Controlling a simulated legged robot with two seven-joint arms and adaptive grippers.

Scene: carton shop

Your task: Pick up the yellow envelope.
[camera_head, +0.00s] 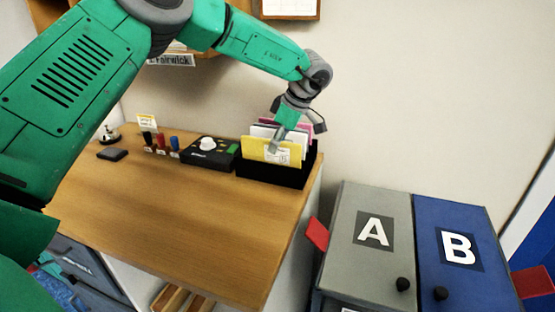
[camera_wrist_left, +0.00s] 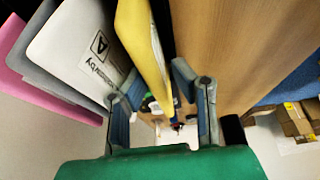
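The yellow envelope (camera_head: 262,149) stands upright at the front of a black holder (camera_head: 270,172) on the wooden counter. My left gripper (camera_head: 281,137) is over the envelope's top edge and hides part of it. In the left wrist view the yellow envelope (camera_wrist_left: 140,40) runs between the two spread fingers of the left gripper (camera_wrist_left: 160,98). Gaps show beside it, so the fingers look open around it. A white envelope (camera_wrist_left: 85,45), a grey one and a pink one (camera_wrist_left: 25,55) stand behind it. My right gripper is not in view.
A black device with a white knob (camera_head: 208,145) and several stamps (camera_head: 160,143) stand left of the holder. Grey box A (camera_head: 350,215) and blue box B (camera_head: 440,215) stand lower right. The counter's front (camera_head: 190,205) is clear. The wall is close behind.

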